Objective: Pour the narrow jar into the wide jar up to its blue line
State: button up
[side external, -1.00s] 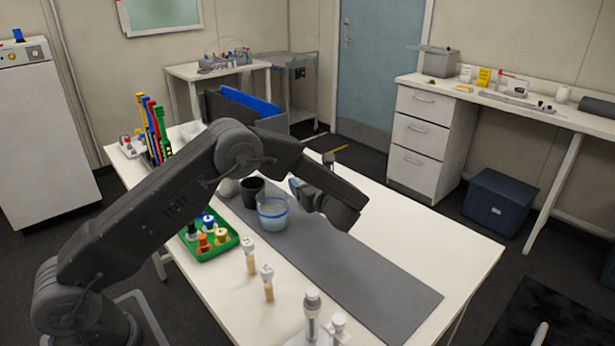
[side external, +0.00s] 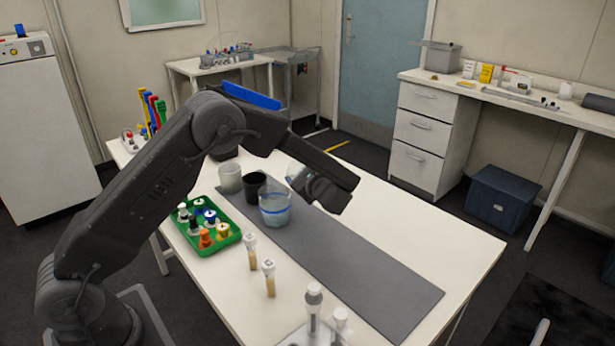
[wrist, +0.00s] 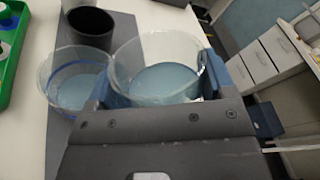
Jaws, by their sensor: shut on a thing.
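The wide jar (side external: 274,212) is clear with a blue line around it and stands on the grey mat. Pale blue liquid shows in it in both views; I cannot tell its exact level against the line. My gripper (side external: 306,182) is shut on the narrow jar (side external: 294,171), a clear jar held above the mat, just behind and right of the wide jar. In the wrist view the narrow jar (wrist: 150,52) sits between my fingers (wrist: 158,88), with pale blue liquid in it. The wide jar (wrist: 72,82) is beside it on the left. The narrow jar's tilt is hard to tell.
A black cup (side external: 254,187) and a whitish cup (side external: 230,178) stand behind the wide jar. A green tray (side external: 207,236) with several coloured-cap bottles is to its left. Capped tubes (side external: 250,252) stand in front. The grey mat (side external: 370,275) is clear toward the right front.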

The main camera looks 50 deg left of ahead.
jog(key=shift+s+a+r+n, duration=0.2)
jog(key=shift+s+r+n, duration=0.15)
jog(key=shift+r, duration=0.2)
jog(key=shift+s+a+r+n+h, duration=0.1)
jog(key=shift+s+r+n+h, duration=0.15)
jog(key=shift+n, duration=0.3)
jog(key=shift+a+n+t+h, duration=0.1)
jog(key=shift+n+t+h, duration=0.3)
jog(key=shift+n, duration=0.5)
jog(key=shift+s+r+n, duration=0.1)
jog(key=shift+s+n, duration=0.05)
jog(key=shift+n, duration=0.35)
dwell(1.8)
